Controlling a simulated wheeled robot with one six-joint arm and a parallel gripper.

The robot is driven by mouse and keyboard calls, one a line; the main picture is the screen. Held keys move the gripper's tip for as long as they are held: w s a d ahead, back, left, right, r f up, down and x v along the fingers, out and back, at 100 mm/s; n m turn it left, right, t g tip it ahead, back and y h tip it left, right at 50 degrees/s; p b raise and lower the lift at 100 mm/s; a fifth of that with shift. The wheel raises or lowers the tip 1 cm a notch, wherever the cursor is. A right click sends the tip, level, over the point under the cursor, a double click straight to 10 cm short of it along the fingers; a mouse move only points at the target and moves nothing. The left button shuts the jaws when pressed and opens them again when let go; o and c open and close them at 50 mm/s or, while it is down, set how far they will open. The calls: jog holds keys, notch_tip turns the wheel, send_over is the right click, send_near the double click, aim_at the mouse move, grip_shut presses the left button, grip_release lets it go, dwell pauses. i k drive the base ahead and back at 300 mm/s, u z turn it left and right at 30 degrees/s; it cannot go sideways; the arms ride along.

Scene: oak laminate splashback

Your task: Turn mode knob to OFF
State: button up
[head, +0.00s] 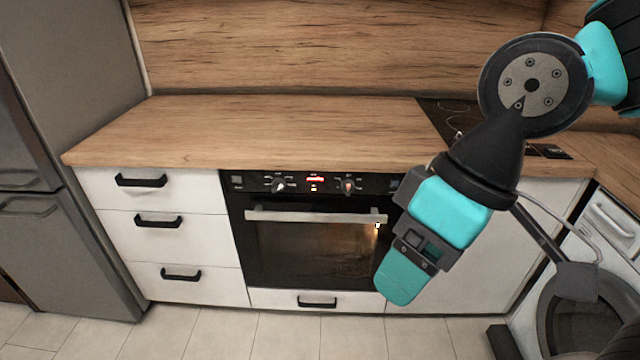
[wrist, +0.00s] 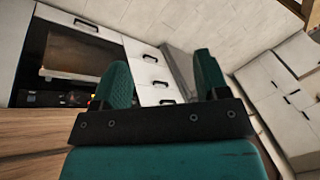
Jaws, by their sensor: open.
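The oven (head: 312,245) is built in under the counter, with a black control panel (head: 232,182) along its top. A left knob (head: 279,186) and a right knob (head: 348,187) flank a red-lit display (head: 315,179). I cannot read the knob labels or tell which is the mode knob. My gripper (head: 402,278) hangs in front of the oven's right side, pointing down, apart from the knobs. In the wrist view its two teal fingers (wrist: 160,82) are spread with nothing between them. There the control panel (wrist: 40,98) is partly hidden by the left finger.
The oven handle bar (head: 310,216) juts out below the knobs, and a light glows inside the oven. White drawers (head: 190,240) are left of it, beside a grey fridge (head: 95,130). A washing machine (head: 580,300) stands at the right. The wooden counter (head: 270,130) is clear.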

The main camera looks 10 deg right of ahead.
aim_at(279, 184)
jog(key=z, duration=0.05)
jog(key=k, duration=0.5)
jog(key=u, duration=0.85)
jog(key=i, duration=0.8)
jog(key=z, duration=0.7)
